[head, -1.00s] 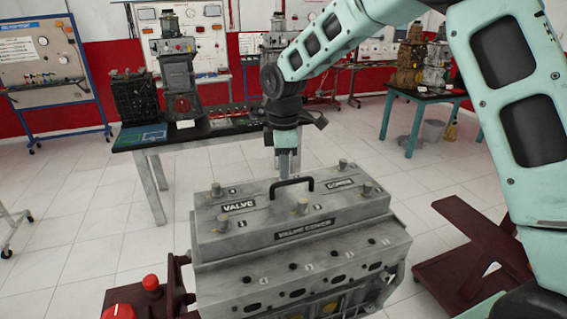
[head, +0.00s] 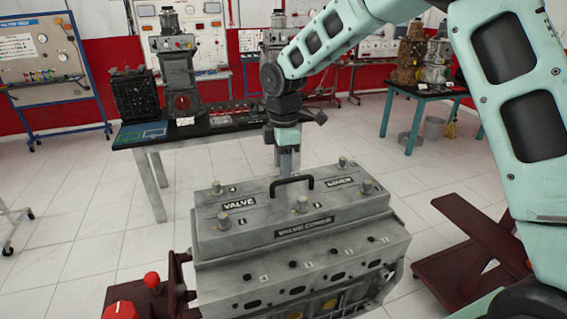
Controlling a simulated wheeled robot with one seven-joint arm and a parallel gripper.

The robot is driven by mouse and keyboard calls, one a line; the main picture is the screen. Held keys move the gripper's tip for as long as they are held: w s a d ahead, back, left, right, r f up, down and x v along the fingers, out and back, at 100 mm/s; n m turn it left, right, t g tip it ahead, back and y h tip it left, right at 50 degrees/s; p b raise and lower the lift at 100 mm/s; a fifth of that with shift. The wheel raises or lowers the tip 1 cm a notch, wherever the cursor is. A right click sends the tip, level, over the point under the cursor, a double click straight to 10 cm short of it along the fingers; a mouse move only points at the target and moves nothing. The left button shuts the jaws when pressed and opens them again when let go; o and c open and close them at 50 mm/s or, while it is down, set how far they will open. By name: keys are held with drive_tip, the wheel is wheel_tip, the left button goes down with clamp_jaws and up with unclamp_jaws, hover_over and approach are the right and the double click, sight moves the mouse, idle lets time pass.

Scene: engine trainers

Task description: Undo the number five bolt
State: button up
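The grey valve cover (head: 255,222) sits on the engine block (head: 225,280) and has a black handle (head: 291,180) on top. Bolts stand at the near left (head: 223,220), near middle (head: 302,204), near right (head: 367,187), far left (head: 217,188) and far right (head: 343,162). The small numbers beside them are mostly too blurred to read, and I cannot make out a five. My gripper (head: 286,166) points down at the far middle of the cover, behind the handle. Its fingertips and any bolt under them are hard to make out, so contact cannot be told.
A dark red stand (head: 470,245) is at the right. A red knob (head: 151,280) is at the lower left. Behind the engine is a black-topped table (head: 215,128) with engine parts. Tiled floor (head: 90,220) is clear at the left.

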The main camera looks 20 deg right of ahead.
wheel_tip(320, 180, up, 17)
drive_tip(key=b, duration=0.4)
drive_tip(key=shift+r, duration=0.2)
idle(0.4)
drive_tip(key=s+a+f+m+b, duration=0.2)
drive_tip(key=s+a+f, duration=0.35)
drive_tip(key=s, duration=0.25)
drive_tip(key=s+a+f+m+b, duration=0.1)
drive_tip(key=s+a+f+b, duration=0.1)
drive_tip(key=s+a+f, duration=0.35)
drive_tip(key=s+d+f+m+b, duration=0.1)
drive_tip(key=s+d+f+m, duration=0.1)
drive_tip(key=s+f, duration=0.5)
drive_tip(key=s+d+f+m+b, duration=0.2)
drive_tip(key=s+f+m, duration=0.2)
drive_tip(key=s, duration=0.9)
wheel_tip(320, 180, down, 4)
drive_tip(key=shift+s+d+r+y, duration=0.25)
drive_tip(key=shift+s+d+y, duration=0.05)
drive_tip(key=shift+s, duration=0.05)
